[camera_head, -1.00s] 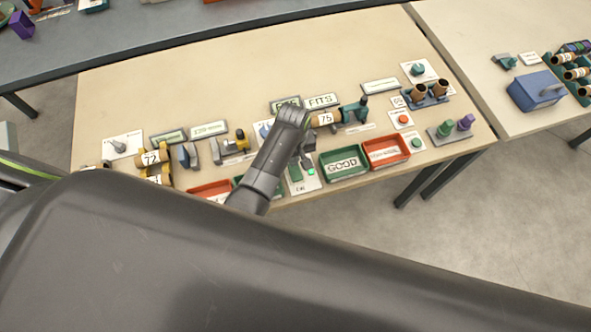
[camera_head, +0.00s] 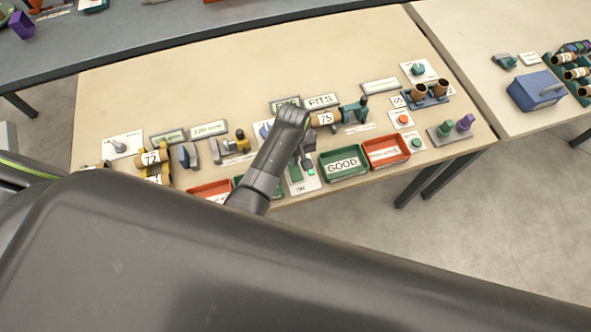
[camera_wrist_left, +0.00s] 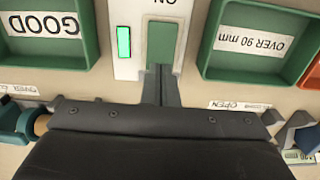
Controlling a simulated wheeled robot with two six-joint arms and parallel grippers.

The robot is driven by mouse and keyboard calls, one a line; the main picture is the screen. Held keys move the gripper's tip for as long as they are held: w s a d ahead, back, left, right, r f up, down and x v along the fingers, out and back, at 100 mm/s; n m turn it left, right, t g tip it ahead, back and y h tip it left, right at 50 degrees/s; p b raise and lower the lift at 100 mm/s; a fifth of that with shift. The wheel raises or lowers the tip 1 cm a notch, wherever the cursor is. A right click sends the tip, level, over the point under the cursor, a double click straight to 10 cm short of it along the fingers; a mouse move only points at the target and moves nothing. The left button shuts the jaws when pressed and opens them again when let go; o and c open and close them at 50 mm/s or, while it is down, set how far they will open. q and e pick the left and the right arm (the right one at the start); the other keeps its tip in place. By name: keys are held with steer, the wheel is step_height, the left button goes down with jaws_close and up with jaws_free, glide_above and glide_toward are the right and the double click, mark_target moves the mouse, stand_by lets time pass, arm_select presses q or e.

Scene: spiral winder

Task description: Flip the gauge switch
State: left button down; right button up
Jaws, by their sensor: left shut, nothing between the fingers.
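The gauge switch is a white plate (camera_head: 303,187) with a green rocker and a small lit green lamp, at the table's front edge in the head view. In the left wrist view the green rocker (camera_wrist_left: 161,43) sits upper middle, with the lit lamp (camera_wrist_left: 124,42) beside it and an upside-down "ON" label above. My left gripper (camera_wrist_left: 161,82) is shut and empty. Its fingertips are at the rocker's lower edge in that view; I cannot tell whether they touch it. In the head view my left gripper (camera_head: 308,163) is over the switch and partly hides it.
A green GOOD tray (camera_head: 343,163) and a red tray (camera_head: 386,151) stand right of the switch. In the wrist view a green "OVER 90 mm" tray (camera_wrist_left: 250,42) is on the other side. A holder with a part marked 75 (camera_head: 325,118) stands behind. The table's back is clear.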

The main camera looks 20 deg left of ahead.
arm_select(q)
steer(key=shift+f+b, duration=0.55)
steer(key=shift+f, duration=0.4)
stand_by(0.4)
step_height(320, 180, up, 3)
steer(key=p, duration=0.3)
steer(key=shift+r, duration=2.05)
